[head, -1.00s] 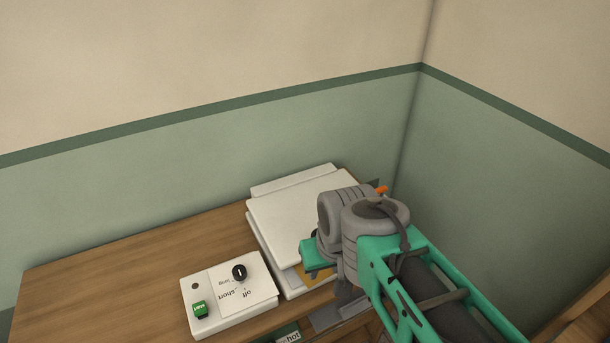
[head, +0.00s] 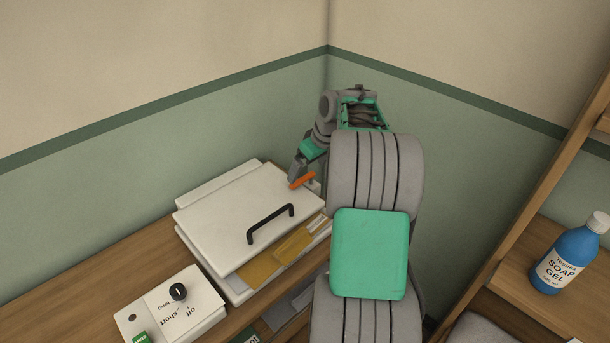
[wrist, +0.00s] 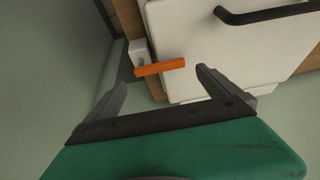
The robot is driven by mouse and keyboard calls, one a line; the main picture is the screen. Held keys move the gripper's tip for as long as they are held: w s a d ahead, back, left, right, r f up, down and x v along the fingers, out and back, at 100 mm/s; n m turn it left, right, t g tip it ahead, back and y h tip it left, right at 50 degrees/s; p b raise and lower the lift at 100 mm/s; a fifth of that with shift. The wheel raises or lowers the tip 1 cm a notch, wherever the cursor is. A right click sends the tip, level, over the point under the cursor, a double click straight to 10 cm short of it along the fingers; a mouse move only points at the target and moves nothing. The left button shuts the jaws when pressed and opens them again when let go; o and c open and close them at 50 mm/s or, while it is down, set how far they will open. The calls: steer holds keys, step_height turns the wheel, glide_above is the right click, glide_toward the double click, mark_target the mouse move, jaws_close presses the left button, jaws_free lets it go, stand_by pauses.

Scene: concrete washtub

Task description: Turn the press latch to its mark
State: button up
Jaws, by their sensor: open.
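The press latch is an orange lever (head: 303,181) at the right side of the white press (head: 225,205). In the wrist view the orange lever (wrist: 160,67) sticks out from a small white block (wrist: 138,50) beside the press lid. My gripper (head: 299,172) is at the lever, at the far right corner of the press. In the wrist view my gripper (wrist: 162,80) is open and empty, with the lever just beyond and between the fingertips. I cannot tell whether they touch. I cannot make out the latch's mark.
The press lid has a black handle (head: 270,224). A white control box (head: 170,305) with a black knob stands at the left on the wooden bench (head: 130,258). A wall corner is close behind the press. A blue soap bottle (head: 568,255) stands on a shelf at the right.

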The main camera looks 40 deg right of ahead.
mark_target(303, 179)
steer(key=x, duration=0.4)
steer(key=shift+w+f, duration=0.1)
steer(key=shift+f, duration=0.3)
steer(key=shift+c, duration=0.3)
